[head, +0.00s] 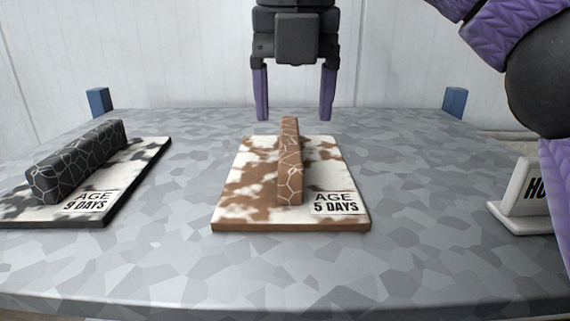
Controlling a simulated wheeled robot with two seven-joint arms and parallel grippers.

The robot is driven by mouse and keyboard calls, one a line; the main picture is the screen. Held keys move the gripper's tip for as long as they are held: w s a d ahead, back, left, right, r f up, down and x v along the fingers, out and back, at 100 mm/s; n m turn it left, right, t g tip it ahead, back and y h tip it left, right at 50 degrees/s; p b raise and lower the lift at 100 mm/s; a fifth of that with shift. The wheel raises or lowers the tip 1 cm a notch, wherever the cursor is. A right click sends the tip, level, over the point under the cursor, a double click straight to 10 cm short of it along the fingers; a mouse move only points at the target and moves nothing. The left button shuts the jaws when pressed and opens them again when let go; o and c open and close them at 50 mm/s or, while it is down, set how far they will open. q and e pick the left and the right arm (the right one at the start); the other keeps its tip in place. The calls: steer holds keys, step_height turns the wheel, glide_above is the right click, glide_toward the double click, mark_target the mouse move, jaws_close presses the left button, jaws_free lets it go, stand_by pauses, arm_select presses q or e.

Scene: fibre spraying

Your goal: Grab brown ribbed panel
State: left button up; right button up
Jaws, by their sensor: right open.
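The brown panel (246,208) lies flat on the grey table in the middle of the head view. It is brown and white with a raised brown rib (289,165) along its middle and a label reading "AGE 5 DAYS". My right gripper (293,112) hangs from above, fingers pointing down, with its two purple fingertips wide apart. It is open and empty, above or behind the far end of the rib; the exact gap cannot be told. My left gripper is not in view.
A black and white panel (132,162) with a black rib, labelled "AGE 9 DAYS", lies at the left. A white sign (523,202), partly cut off, stands at the right on the grey table (300,272). Blue posts (99,101) (454,102) stand at the back corners.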

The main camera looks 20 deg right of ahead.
mark_target(290, 136)
steer(key=f, duration=0.2)
steer(key=w+f, duration=0.1)
steer(key=f, duration=0.1)
steer(key=shift+w+f+p, duration=0.1)
steer(key=shift+f+p, duration=0.2)
steer(key=shift+p, duration=0.05)
steer(key=shift+f, duration=0.15)
steer(key=c, duration=0.3)
jaws_close()
stand_by(0.6)
